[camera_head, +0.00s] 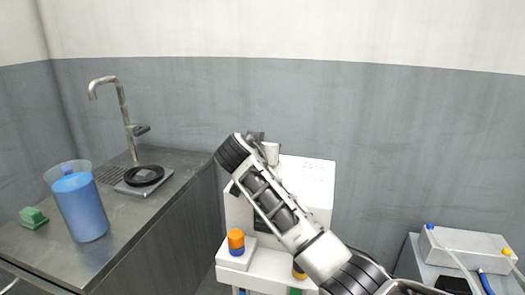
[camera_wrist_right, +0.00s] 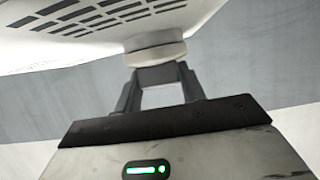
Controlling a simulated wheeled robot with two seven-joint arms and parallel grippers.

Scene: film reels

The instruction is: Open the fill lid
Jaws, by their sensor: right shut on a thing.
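The white machine (camera_head: 307,185) stands against the wall, in the middle of the head view, partly hidden behind my right arm. A small pale round piece (camera_head: 271,153), which looks like the fill lid, shows at its top. My right gripper (camera_head: 258,138) is at the top of the machine. In the right wrist view, the fingers of my right gripper (camera_wrist_right: 160,75) are closed at a white round cap (camera_wrist_right: 154,53) beside a white slotted housing (camera_wrist_right: 80,25). I cannot tell whether the lid is raised. My left gripper is not in view.
A steel counter (camera_head: 150,205) on the left carries a tap (camera_head: 122,110), a blue-filled jug (camera_head: 80,205), a green sponge (camera_head: 33,217) and a black round dish (camera_head: 144,176). An orange-and-blue piece (camera_head: 236,242) is at the machine's lower left. A grey box (camera_head: 465,250) stands at right.

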